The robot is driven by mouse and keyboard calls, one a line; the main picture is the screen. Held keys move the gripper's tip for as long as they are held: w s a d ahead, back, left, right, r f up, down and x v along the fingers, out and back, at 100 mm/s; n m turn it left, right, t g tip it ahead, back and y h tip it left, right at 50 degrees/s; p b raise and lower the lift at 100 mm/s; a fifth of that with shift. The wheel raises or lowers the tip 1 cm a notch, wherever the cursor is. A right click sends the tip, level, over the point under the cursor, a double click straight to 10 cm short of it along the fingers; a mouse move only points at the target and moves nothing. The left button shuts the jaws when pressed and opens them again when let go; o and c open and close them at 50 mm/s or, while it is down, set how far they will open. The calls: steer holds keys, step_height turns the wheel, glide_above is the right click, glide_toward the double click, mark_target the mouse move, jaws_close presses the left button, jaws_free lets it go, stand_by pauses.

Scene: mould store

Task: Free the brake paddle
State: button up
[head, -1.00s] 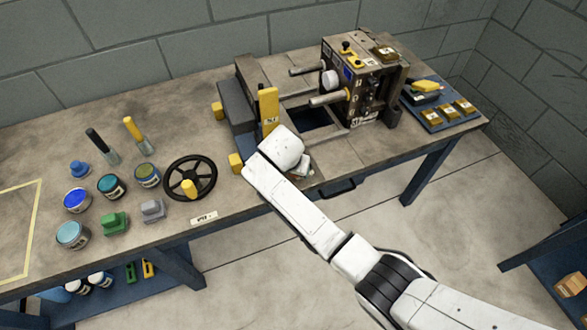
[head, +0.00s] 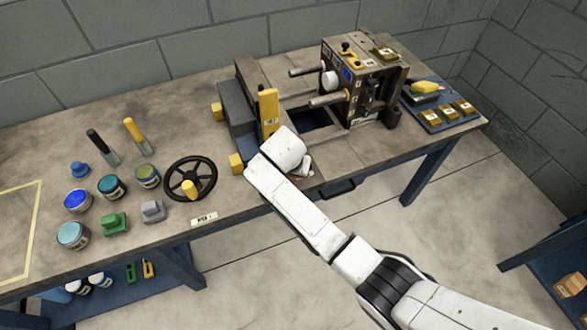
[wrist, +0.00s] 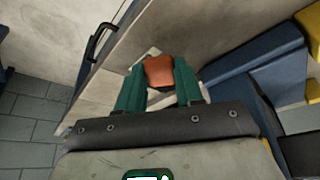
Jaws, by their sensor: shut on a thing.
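In the wrist view my gripper (wrist: 159,82) has its two green fingers shut on an orange-red paddle (wrist: 159,70), which I take to be the brake paddle. The paddle's pad sits between the fingertips, with a pale plate behind it at the bench edge. In the head view my white wrist hides most of the gripper and paddle at the front edge of the bench, just right of the yellow upright lever (head: 268,108).
The mould block (head: 360,85) with its guide bars stands at the back right. A black handwheel (head: 190,179) lies left of my wrist. Several pots and handled tools are farther left. A blue tray (head: 441,105) holds yellow blocks at right. A black handle (head: 338,188) juts below the front edge.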

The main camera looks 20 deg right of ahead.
steer(key=n+p, duration=0.1)
steer(key=s+d+n+y+p, duration=0.1)
steer(key=n, duration=0.1)
steer(key=shift+d+r+t+p, duration=0.2)
steer(key=shift+d+t+p, duration=0.1)
steer(key=shift+t+p, duration=0.1)
steer(key=n, duration=0.1)
steer(key=d+n+y+p, duration=0.1)
steer(key=n, duration=0.1)
steer(key=d+n+y+p, duration=0.1)
steer(key=n, duration=0.1)
steer(key=shift+s+d+f, duration=0.1)
steer(key=shift+d, duration=0.15)
steer(key=d+n, duration=0.1)
steer(key=n+y, duration=0.1)
steer(key=n, duration=0.1)
steer(key=shift+w+d+f, duration=0.1)
steer(key=shift+w+d, duration=0.1)
steer(key=shift+d, duration=0.2)
steer(key=shift+w+d+n+g+y+b, duration=0.2)
steer(key=shift+d+n+y+b, duration=0.25)
steer(key=shift+n, duration=0.7)
steer(key=shift+w+d+n+g+y+b, duration=0.1)
steer(key=shift+w+d+n+y+b, duration=0.3)
steer(key=shift+n, duration=0.75)
steer(key=o, duration=1)
steer(key=shift+o, duration=0.2)
steer(key=v, duration=1.1)
